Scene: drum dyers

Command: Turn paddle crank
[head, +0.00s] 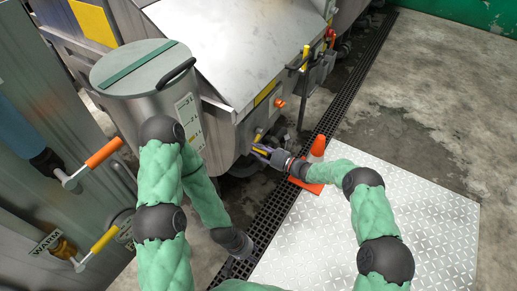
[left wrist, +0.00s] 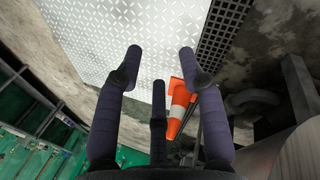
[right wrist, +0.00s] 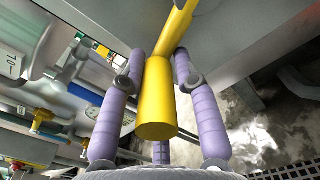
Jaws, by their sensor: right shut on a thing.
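The yellow paddle crank (head: 258,137) is on the front of the steel dyeing machine. In the right wrist view its thick cylindrical grip (right wrist: 157,105) points toward the camera, with a yellow arm running up behind it. My left gripper (left wrist: 160,55) is open and empty, hanging low over the floor. In the head view only its dark wrist shows clearly, and its fingers are hard to make out.
An orange and white cone (head: 318,147) stands on the metal floor plate (head: 420,215) close to my right forearm. A drain grate (head: 350,85) runs along the machine. A lidded steel drum (head: 150,70) and orange and yellow valve handles (head: 104,153) are at the left.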

